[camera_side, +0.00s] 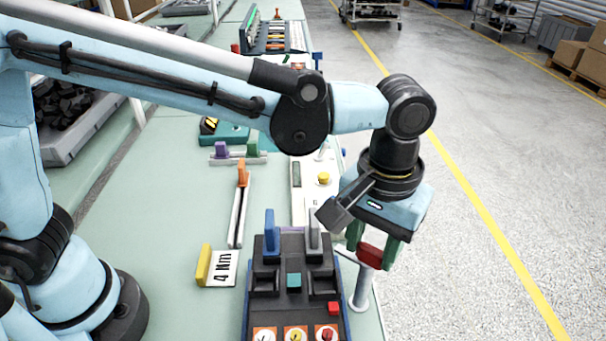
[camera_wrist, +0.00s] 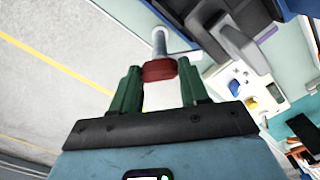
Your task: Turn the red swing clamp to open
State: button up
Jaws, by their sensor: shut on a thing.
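The red swing clamp (camera_side: 369,256) sits on top of a grey post at the right edge of the bench, beside the dark breaker fixture. In the wrist view the red clamp (camera_wrist: 159,70) shows between my fingertips, with the grey post beyond it. My gripper (camera_side: 373,247) points down over the clamp, with one green finger on each side. It is shut on the clamp; the fingers cover part of its sides. In the wrist view my gripper (camera_wrist: 158,82) spans the red piece.
The dark fixture (camera_side: 294,265) stands left of the clamp, with a blue lever (camera_side: 270,232) and a grey lever (camera_side: 314,233) upright on it. A white box with a yellow button (camera_side: 323,179) stands behind. Open floor (camera_side: 460,270) lies to the right.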

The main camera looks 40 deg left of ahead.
aim_at(372, 249)
jog(key=m, duration=0.5)
jog(key=shift+m, duration=2.5)
jog(key=o, duration=1.1)
jog(key=shift+c, duration=0.2)
notch_tip(372, 249, up, 12)
jog(key=shift+r, duration=0.1)
jog(key=s+a+f+n+t, duration=0.1)
jog(key=a+f+n+t, duration=0.2)
jog(key=a, duration=1.1)
jog(key=s+a+f+n+t, duration=0.1)
jog(key=a+f+n+t, duration=0.3)
jog(key=a, duration=0.9)
notch_tip(372, 249, down, 4)
jog(key=shift+s+a+r+n, duration=0.1)
jog(key=shift+s+a+n, duration=0.3)
jog(key=shift+n, duration=0.6)
